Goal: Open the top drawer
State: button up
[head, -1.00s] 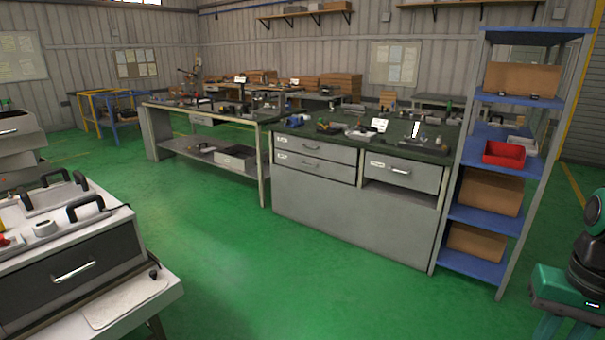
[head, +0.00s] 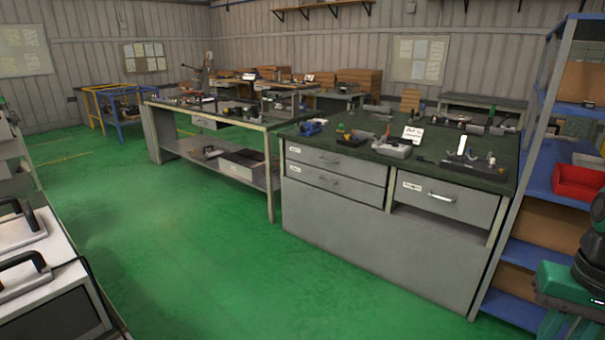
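A grey workbench with a dark green top (head: 460,170) stands ahead, right of centre. Its upper left drawer (head: 358,169) has a silver handle (head: 328,161) and a small white label, and looks shut. A second shut drawer (head: 358,190) with its own handle (head: 328,180) lies right below it. A third drawer (head: 470,207) sits to the right with an open gap under it. My gripper is not in view; only a green and black part of my arm shows at the right edge.
A blue shelf rack (head: 570,168) with a red bin (head: 577,184) stands right of the bench. A long table (head: 258,122) stands left of it. A white unit with black handles (head: 45,270) is at the near left. The green floor (head: 200,250) before the bench is clear.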

aim_at(378, 174)
jog(key=u, duration=0.05)
jog(key=i, duration=1.55)
jog(key=u, duration=0.25)
jog(key=i, duration=1.8)
jog(key=u, duration=0.1)
